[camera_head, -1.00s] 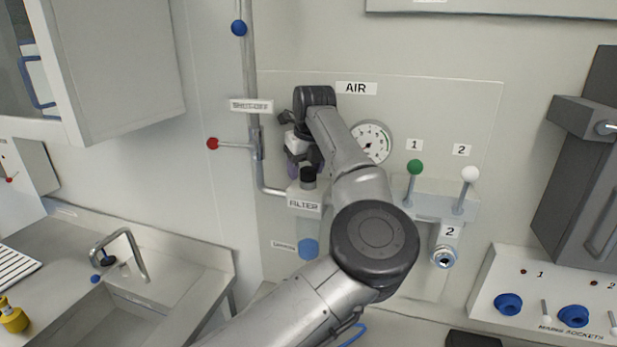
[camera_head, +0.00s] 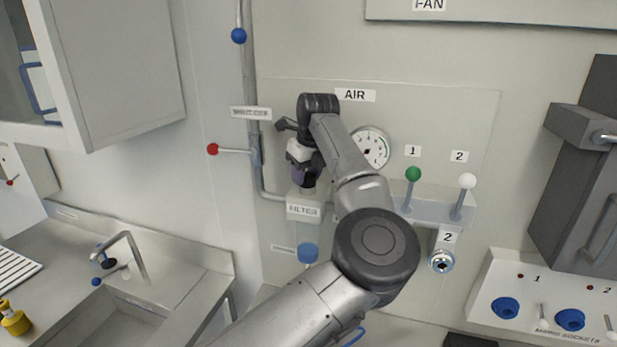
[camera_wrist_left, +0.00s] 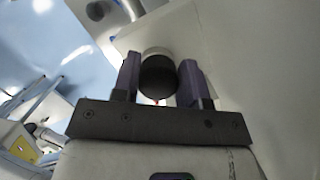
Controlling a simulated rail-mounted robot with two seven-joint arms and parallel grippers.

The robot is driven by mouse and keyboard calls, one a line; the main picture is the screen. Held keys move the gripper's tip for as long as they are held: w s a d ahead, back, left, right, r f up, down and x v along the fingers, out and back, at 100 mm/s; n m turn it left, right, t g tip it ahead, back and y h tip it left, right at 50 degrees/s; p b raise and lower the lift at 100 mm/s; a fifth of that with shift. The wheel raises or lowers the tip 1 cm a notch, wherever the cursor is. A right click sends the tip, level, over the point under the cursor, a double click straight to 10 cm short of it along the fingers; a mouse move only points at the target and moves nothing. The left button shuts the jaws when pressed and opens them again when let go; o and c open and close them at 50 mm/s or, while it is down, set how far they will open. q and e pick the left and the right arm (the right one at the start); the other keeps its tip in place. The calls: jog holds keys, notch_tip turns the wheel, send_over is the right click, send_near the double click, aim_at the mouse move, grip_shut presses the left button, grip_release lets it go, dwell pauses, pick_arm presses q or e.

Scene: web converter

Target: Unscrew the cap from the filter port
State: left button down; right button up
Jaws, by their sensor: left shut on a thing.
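The filter port is a light block labelled FILTER (camera_head: 304,207) on the AIR panel in the head view. A black cap (camera_head: 309,181) sits on top of it, mostly covered by my gripper. My left gripper (camera_head: 302,178) comes down over the cap from above, its purple fingers on either side. In the left wrist view the round black cap (camera_wrist_left: 158,77) lies between the two purple fingers (camera_wrist_left: 160,82), with a pale rim behind it. The left gripper is shut on the cap. My right gripper is not in view.
A pipe with a red-knobbed lever (camera_head: 213,149) runs left of the filter. A gauge (camera_head: 371,148), a green-knobbed lever (camera_head: 413,174) and a white-knobbed lever (camera_head: 467,181) are to the right. A blue part (camera_head: 308,252) hangs below the filter.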

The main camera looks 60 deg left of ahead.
pick_arm(q)
jog(key=shift+n+p, duration=0.55)
jog(key=shift+n, duration=0.45)
jog(key=shift+s+r+n+g+p, duration=0.1)
jog(key=shift+n+g+p, duration=0.3)
jog(key=shift+n+p, duration=0.45)
jog(key=shift+s+n+p, duration=0.1)
jog(key=shift+n+p, duration=0.4)
jog(key=shift+n, duration=0.45)
jog(key=shift+n+h, duration=0.3)
